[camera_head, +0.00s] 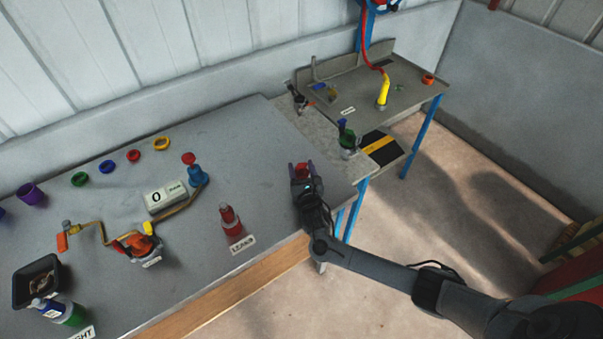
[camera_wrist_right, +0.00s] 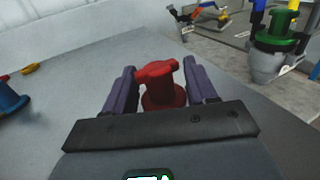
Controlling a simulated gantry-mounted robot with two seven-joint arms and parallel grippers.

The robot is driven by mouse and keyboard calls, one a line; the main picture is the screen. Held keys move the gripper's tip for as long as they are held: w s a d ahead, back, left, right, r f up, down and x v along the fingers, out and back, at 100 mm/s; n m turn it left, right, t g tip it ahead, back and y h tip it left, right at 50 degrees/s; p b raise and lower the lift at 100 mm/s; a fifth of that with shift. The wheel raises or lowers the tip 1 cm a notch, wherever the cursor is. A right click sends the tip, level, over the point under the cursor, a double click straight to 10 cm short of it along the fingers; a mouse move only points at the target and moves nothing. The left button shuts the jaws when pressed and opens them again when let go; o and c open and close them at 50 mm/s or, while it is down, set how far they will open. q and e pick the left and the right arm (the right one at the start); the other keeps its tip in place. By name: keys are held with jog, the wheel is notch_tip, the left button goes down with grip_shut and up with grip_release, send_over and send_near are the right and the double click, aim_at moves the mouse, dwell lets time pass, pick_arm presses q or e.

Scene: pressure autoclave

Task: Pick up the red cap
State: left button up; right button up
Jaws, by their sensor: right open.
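The red cap (camera_wrist_right: 163,90) stands upright on the grey table, a round base with a narrower top and a short crossbar. It sits between the two dark fingers of my right gripper (camera_wrist_right: 159,72), which are spread on either side of it. In the wrist view a gap shows beside the cap, so I see no firm grip. In the head view the red cap (camera_head: 303,169) shows between the fingertips of my right gripper (camera_head: 301,172), near the table's right part. The cap's lower near side is partly hidden by the gripper body. My left gripper is not seen.
A red bottle (camera_head: 231,219) with a label stands left of the gripper. A white display box (camera_head: 165,196) and a blue valve piece (camera_head: 196,173) stand farther left. Several coloured rings lie at the back. A green-topped fitting (camera_head: 347,139) stands right. The table's right edge is close.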

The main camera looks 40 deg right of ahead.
grip_shut()
